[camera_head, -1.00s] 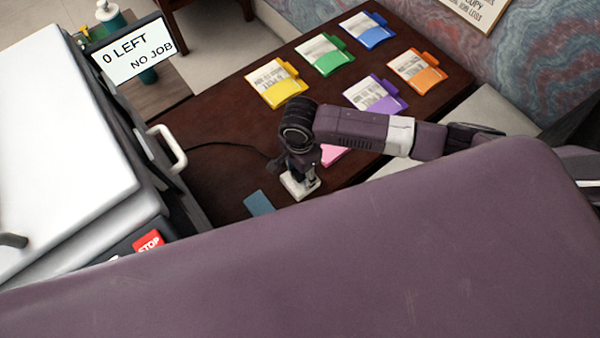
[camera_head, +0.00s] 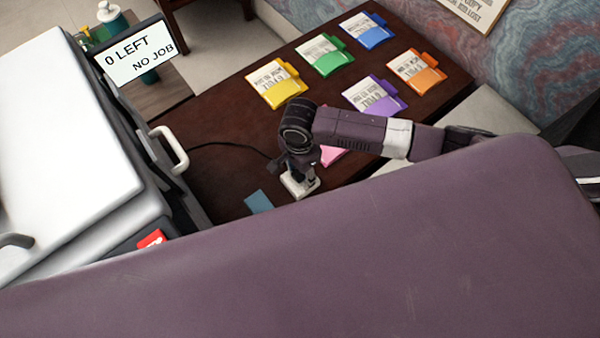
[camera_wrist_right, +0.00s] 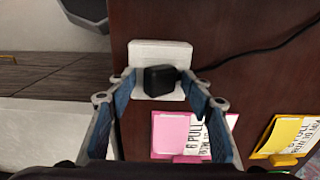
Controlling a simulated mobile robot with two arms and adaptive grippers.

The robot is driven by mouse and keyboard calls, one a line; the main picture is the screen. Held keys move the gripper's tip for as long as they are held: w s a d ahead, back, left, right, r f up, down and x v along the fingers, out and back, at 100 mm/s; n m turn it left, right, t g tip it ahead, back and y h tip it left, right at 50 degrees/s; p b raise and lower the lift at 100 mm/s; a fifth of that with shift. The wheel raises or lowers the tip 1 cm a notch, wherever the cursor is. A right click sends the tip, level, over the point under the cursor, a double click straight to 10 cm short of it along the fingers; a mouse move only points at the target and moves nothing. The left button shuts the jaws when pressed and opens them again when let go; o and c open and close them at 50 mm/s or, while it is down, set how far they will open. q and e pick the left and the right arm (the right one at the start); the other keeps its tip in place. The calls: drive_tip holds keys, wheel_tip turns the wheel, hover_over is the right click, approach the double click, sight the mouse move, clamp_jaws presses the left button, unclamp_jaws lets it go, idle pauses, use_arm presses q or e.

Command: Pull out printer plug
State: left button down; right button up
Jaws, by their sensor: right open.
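The black plug (camera_wrist_right: 160,80) sits in a white socket block (camera_wrist_right: 160,50) on the desk in the right wrist view. My right gripper (camera_wrist_right: 157,84) is open, with its blue-padded fingers reaching down to either side of the plug; I cannot tell whether they touch it. In the head view my right gripper (camera_head: 302,172) points down over the white block (camera_head: 300,188) and hides the plug. A black cable (camera_head: 225,145) runs from there towards the white printer (camera_head: 65,150) at left. My left gripper is not in view.
Several coloured folders, among them a yellow one (camera_head: 277,83) and a purple one (camera_head: 373,95), lie on the dark desk (camera_head: 225,115). A pink folder (camera_wrist_right: 178,136) lies close to the socket block. A blue card (camera_head: 258,201) lies left of it.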

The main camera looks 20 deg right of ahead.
idle(0.4)
drive_tip(key=shift+s, duration=0.15)
clamp_jaws()
drive_tip(key=shift+r+p, duration=1.1)
drive_tip(key=shift+p, duration=0.4)
drive_tip(key=shift+r, duration=1.9)
